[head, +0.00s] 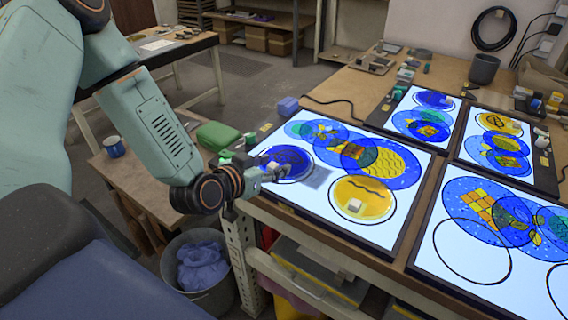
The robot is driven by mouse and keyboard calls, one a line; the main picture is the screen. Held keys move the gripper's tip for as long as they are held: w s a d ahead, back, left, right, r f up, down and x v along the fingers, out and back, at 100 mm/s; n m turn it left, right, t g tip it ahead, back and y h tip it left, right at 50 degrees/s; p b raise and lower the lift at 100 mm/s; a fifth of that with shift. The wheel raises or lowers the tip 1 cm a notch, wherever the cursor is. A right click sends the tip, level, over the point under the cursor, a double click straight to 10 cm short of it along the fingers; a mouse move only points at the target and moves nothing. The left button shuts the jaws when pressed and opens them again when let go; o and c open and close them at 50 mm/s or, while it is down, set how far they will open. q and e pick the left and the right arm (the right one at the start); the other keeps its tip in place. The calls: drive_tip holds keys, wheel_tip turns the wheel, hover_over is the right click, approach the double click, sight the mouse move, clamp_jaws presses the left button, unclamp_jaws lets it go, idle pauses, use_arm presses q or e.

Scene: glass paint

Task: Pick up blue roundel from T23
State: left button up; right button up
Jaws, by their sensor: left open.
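A dark blue roundel (294,158) with darker markings lies at the left side of the nearest lit panel (310,202). My left gripper (277,173) is open at the roundel's lower left edge, low over the panel. A small pale block shows close to its fingers; I cannot tell whether they touch it. The gripper hides part of the roundel's near edge. I cannot read a T23 label. My right gripper is not in view.
A yellow roundel (365,197) with a white cube (354,205) lies right of the gripper. Overlapping blue and yellow discs cover the panel's far part. A bin (203,272) stands below.

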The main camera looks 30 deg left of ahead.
use_arm(q)
drive_tip(key=shift+s+a+r, duration=0.1)
drive_tip(key=shift+s+a, duration=0.15)
drive_tip(key=shift+c, duration=0.5)
drive_tip(key=shift+w+d, duration=0.3)
drive_tip(key=shift+d, duration=0.05)
drive_tip(key=c, duration=0.5)
drive_tip(key=shift+c, duration=0.6)
drive_tip(key=shift+s+a, duration=0.2)
drive_tip(key=shift+a, duration=0.05)
clamp_jaws()
drive_tip(key=shift+w+d, duration=0.2)
drive_tip(key=shift+a+r, duration=0.1)
drive_tip(key=shift+r, duration=0.35)
wheel_tip(320, 180, up, 8)
drive_tip(key=p, duration=0.4)
drive_tip(key=shift+s+r+p, duration=0.1)
drive_tip(key=shift+r+p, duration=0.1)
drive_tip(key=shift+p, duration=0.15)
drive_tip(key=shift+r, duration=0.2)
